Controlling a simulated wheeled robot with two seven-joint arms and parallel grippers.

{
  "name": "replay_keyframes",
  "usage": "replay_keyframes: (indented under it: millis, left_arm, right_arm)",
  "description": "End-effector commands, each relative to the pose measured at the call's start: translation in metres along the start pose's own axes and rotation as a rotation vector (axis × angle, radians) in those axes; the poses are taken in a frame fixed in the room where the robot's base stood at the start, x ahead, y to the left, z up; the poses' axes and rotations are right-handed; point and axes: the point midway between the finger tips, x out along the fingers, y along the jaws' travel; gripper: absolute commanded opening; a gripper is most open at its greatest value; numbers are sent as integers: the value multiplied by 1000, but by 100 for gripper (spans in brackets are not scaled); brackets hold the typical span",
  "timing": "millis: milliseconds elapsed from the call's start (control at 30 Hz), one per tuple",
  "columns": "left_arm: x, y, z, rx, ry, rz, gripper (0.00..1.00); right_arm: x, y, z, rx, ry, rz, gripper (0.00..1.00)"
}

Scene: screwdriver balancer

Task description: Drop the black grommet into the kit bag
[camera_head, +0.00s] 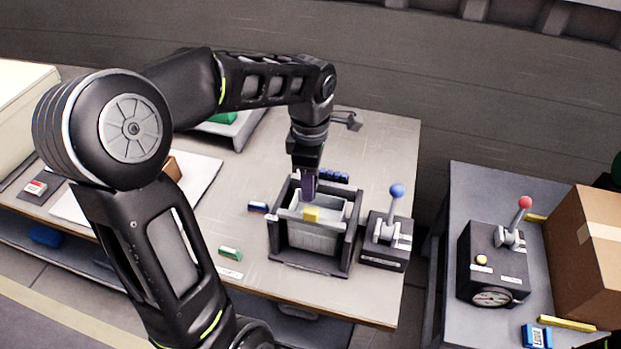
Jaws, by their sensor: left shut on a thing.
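My left gripper (309,196) points straight down over a dark open frame (275,240). Its jaws are shut, and a small yellow piece (311,214) shows right at the fingertips. I cannot tell whether this piece is loose or part of the bag. Inside the frame is a light grey, open-topped holder (312,238), which looks like the kit bag. The gripper is at its mouth and hides part of the rim. I cannot make out the black grommet. My right gripper is not in view.
Right of the frame stands a dark box with a blue-knobbed lever (396,192). Blue (258,207) and green (230,253) small items lie left of the frame. A side table holds a red-knobbed lever box (494,262) and a cardboard box (590,250). The front table edge is clear.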

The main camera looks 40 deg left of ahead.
Motion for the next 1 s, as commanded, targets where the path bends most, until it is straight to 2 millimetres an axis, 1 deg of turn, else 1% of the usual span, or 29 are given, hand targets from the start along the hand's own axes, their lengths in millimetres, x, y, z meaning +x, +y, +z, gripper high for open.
replay_keyframes:
  millis: [100,133,400,433,633,767,867,1000]
  left_arm:
    - [0,0,0,0,0,0,1]
    - [0,0,0,0,0,0,41]
    - [0,0,0,0,0,0,63]
    - [0,0,0,0,0,0,65]
    - [0,0,0,0,0,-1,65]
    - [-6,1,0,0,-1,1,65]
    - [-16,1,0,0,-1,3,65]
    - [-39,2,0,0,-1,5,65]
  right_arm:
    - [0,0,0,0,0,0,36]
    - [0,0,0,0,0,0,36]
    - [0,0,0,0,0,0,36]
    - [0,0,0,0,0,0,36]
    - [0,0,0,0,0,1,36]
    - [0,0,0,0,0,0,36]
    - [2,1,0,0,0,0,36]
    - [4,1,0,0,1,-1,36]
